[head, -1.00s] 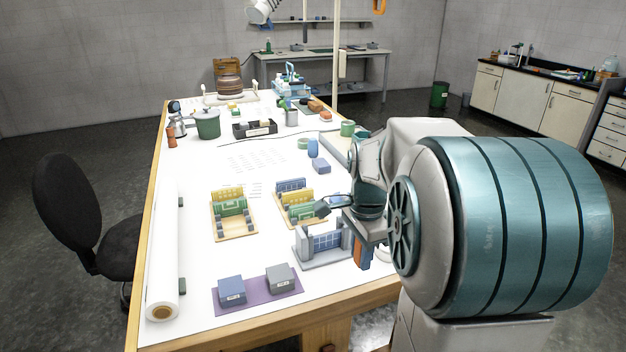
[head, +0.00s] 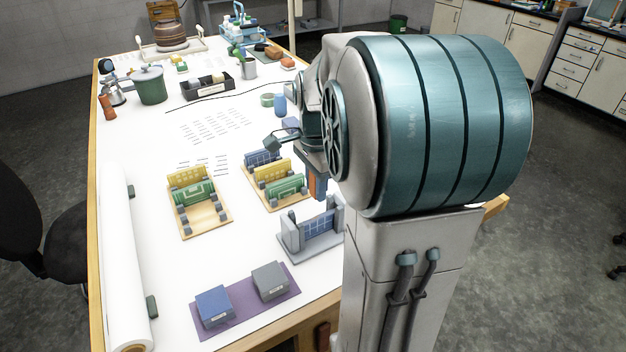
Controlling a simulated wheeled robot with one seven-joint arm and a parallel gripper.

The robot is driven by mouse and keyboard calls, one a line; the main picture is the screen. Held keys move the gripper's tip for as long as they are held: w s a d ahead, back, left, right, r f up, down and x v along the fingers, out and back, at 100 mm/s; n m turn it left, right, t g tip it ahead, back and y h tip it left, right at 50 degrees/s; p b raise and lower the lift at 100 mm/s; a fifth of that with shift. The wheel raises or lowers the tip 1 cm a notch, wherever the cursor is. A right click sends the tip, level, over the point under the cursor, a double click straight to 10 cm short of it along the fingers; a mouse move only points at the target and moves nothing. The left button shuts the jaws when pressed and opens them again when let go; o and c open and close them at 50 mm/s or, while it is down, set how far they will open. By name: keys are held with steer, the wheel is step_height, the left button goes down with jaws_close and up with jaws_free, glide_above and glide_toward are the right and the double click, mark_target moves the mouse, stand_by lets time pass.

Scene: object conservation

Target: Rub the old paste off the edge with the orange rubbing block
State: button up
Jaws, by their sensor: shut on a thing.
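My gripper (head: 316,186) points down at the right side of the table, partly hidden by my own arm. It is shut on the orange rubbing block (head: 312,186), of which a narrow orange strip shows between the fingers. The gripper appears just behind a grey stand (head: 294,250) holding a blue gridded panel (head: 318,226), and right of a wooden holder (head: 268,200) with yellow and green pieces. A second wooden holder (head: 205,220) with yellow and green pieces stands to the left. Old paste cannot be made out on any edge. Contact of the block is not visible.
A purple mat (head: 243,313) near the front bears a blue box (head: 214,307) and a grey box (head: 270,281). A long white roll (head: 120,260) lies along the left edge. A green pot (head: 149,86) and black tray (head: 206,88) stand farther back. The middle left is clear.

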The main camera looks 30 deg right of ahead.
mark_target(320, 217)
steer(key=shift+f+b, duration=2.35)
steer(key=shift+f, duration=1.05)
steer(key=shift+f, duration=0.25)
steer(key=shift+a, duration=0.2)
steer(key=shift+a, duration=0.75)
steer(key=shift+d, duration=0.25)
steer(key=shift+d+f, duration=0.1)
steer(key=shift+d, duration=1.35)
steer(key=shift+a, duration=0.2)
